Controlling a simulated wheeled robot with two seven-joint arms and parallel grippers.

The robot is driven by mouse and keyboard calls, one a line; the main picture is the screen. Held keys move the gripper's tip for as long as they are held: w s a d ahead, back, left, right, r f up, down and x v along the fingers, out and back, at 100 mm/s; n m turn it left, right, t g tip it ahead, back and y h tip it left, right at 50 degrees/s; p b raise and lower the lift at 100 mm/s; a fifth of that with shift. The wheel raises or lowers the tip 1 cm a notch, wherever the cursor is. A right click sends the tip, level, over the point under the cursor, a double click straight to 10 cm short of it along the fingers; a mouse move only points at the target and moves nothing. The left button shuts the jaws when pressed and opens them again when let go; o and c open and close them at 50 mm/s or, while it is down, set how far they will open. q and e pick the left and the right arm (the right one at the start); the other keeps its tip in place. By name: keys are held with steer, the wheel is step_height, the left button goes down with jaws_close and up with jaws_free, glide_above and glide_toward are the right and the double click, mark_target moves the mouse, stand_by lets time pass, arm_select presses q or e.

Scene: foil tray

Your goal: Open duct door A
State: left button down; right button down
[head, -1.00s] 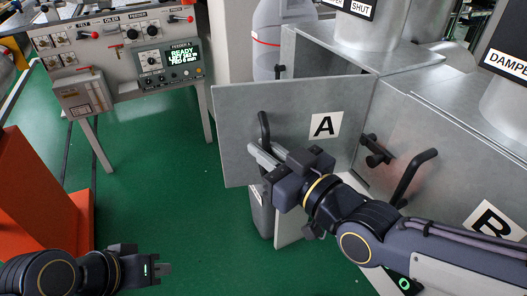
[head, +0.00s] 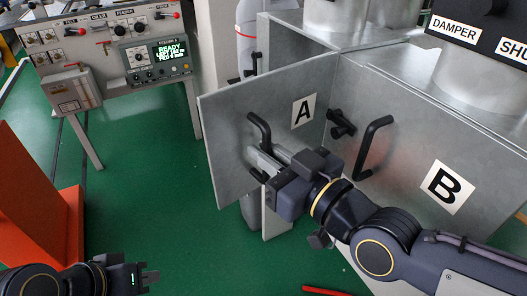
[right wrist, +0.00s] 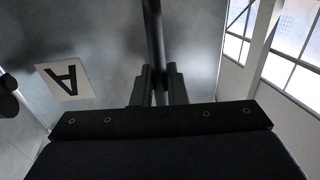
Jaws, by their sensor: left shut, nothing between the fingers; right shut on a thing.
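Duct door A (head: 228,120) is a grey metal panel with a white "A" label (head: 303,111). It stands swung out from the duct box, with the opening behind it partly showing. My right gripper (head: 256,164) is shut on the black bar handle of door A (head: 262,137). In the right wrist view the handle (right wrist: 155,45) runs between the fingers, with the "A" label (right wrist: 64,81) to the left. My left gripper (head: 151,278) is shut and empty, low at the left, away from the door.
Door B (head: 410,150), with its own black handle (head: 374,147), is closed at the right. A black latch (head: 341,124) sits between the doors. A control panel (head: 130,45) stands at the back left, an orange post (head: 40,200) at the left. Green floor (head: 150,190) is clear between.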

stand_by(0.3)
steer(key=c, duration=1.8)
jaws_free()
steer(key=shift+d, duration=0.1)
steer(key=v, duration=0.7)
steer(key=shift+s+d, duration=0.25)
steer(key=shift+s, duration=0.05)
